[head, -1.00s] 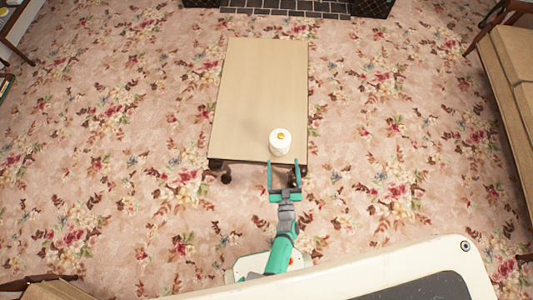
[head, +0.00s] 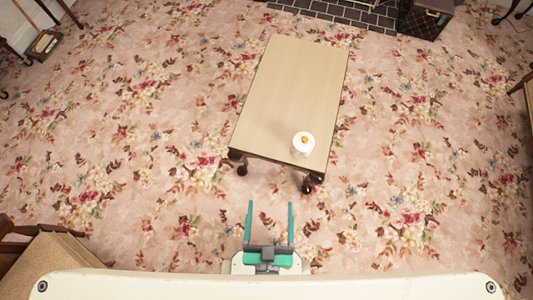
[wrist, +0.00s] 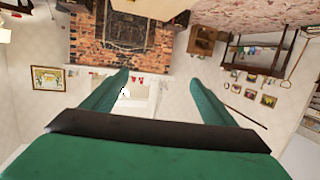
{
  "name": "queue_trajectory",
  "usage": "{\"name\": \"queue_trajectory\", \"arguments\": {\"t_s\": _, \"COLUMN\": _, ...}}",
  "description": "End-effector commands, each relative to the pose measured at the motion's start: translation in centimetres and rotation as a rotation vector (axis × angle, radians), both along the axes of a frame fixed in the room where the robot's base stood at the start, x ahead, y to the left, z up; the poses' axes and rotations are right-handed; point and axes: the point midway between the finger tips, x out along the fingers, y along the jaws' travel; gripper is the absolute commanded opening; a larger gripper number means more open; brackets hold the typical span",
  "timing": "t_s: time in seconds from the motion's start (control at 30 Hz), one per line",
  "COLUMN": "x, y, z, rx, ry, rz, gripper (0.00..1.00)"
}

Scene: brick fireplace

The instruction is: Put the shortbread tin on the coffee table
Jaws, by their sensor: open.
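The shortbread tin (head: 303,144) is a white round tin with a small gold mark on its top. It stands upright on the near right part of the coffee table (head: 293,85), a long pale wooden table with dark legs. My gripper (head: 270,207) is open and empty, in front of the table's near edge and apart from the tin. In the wrist view my two green fingers (wrist: 157,82) are spread with nothing between them close by; the room appears upside down there.
Flowered carpet (head: 120,140) lies clear around the table. A brick hearth edge (head: 345,12) is at the back, with a dark box (head: 425,20) beside it. A brown upholstered seat (head: 50,265) is at the near left.

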Motion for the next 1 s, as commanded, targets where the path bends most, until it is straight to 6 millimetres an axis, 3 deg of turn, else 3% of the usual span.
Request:
{"name": "queue_trajectory", "arguments": {"t_s": 0.1, "x": -1.1, "y": 0.7, "z": 3.1, "rx": 0.01, "ry": 0.026, "rz": 0.028, "gripper": 0.79}}
{"name": "queue_trajectory", "arguments": {"t_s": 0.23, "x": -1.5, "y": 1.0, "z": 4.7, "rx": 0.016, "ry": 0.038, "rz": 0.044, "gripper": 0.79}}
{"name": "queue_trajectory", "arguments": {"t_s": 0.9, "x": -1.5, "y": 1.0, "z": 4.9, "rx": 0.015, "ry": 0.04, "rz": 0.047, "gripper": 0.79}}
{"name": "queue_trajectory", "arguments": {"t_s": 0.93, "x": -1.5, "y": 1.0, "z": 4.9, "rx": 0.015, "ry": 0.04, "rz": 0.047, "gripper": 0.77}}
{"name": "queue_trajectory", "arguments": {"t_s": 1.0, "x": -1.5, "y": 1.0, "z": 4.9, "rx": 0.015, "ry": 0.04, "rz": 0.047, "gripper": 0.6}}
